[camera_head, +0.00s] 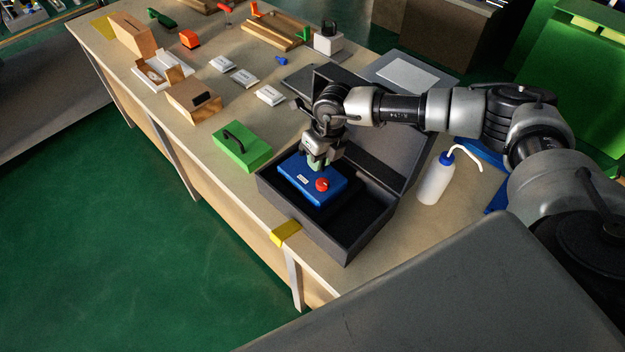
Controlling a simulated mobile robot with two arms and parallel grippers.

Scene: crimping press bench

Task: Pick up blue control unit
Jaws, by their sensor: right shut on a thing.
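The blue control unit (308,184) is a flat blue box with a red round button and a small white label on top. It is in or just above the open dark grey case (345,248) on the bench. I cannot tell whether it touches the case floor. My right gripper (318,163) comes down from above and is shut on the unit at its far edge. The fingertips are partly hidden by the wrist and the unit. My left gripper is not in view.
The case lid (385,135) stands open behind the unit. A white squeeze bottle (434,183) stands right of the case. A green box with a black handle (241,147) stands left of it.

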